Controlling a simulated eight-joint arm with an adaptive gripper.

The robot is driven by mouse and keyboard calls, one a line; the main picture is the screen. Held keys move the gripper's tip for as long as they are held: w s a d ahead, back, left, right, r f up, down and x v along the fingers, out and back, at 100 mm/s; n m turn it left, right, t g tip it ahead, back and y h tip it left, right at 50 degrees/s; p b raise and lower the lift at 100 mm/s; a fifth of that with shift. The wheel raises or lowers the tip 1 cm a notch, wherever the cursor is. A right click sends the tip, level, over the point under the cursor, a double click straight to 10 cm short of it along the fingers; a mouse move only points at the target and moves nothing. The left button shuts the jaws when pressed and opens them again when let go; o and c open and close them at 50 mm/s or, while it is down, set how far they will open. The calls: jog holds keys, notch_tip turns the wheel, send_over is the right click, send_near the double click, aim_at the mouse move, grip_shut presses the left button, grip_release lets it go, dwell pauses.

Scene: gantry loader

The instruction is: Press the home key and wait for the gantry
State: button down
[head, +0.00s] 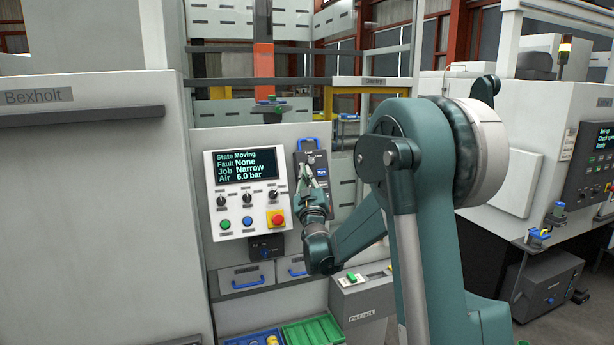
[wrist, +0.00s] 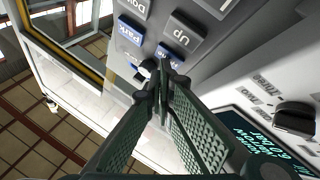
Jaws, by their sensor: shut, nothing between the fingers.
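My gripper (head: 306,170) is shut and empty in front of a dark key pendant (head: 320,163) beside the control panel. In the wrist view the closed fingertips (wrist: 159,75) are at a blue key (wrist: 171,54), whose partly covered label appears to end in "me". I cannot tell whether they touch it. A blue Park key (wrist: 130,33) and a grey Up key (wrist: 185,33) are near it. The panel screen (head: 240,165) reads State Moving, Fault None, Job Narrow, Air 6.0 bar. The gantry's orange upright (head: 264,72) stands behind the panel, with a gripping head (head: 268,106) low on it.
The control panel has knobs, a green and a blue button, and a red stop button (head: 276,219) close to my gripper. A Bexholt cabinet (head: 80,200) stands at left. A green tray (head: 312,332) and a grey box (head: 362,298) are below. Another machine (head: 530,150) stands at right.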

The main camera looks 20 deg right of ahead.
dwell(0.4)
jog(key=shift+s+r, duration=0.2)
jog(key=shift+s, duration=0.5)
jog(key=shift+s+r, duration=0.1)
jog(key=shift+s, duration=0.05)
jog(key=s, duration=0.1)
jog(key=s+r, duration=0.1)
jog(key=s, duration=0.2)
jog(key=shift+s+r, duration=0.2)
jog(key=shift+r, duration=0.1)
dwell(1.0)
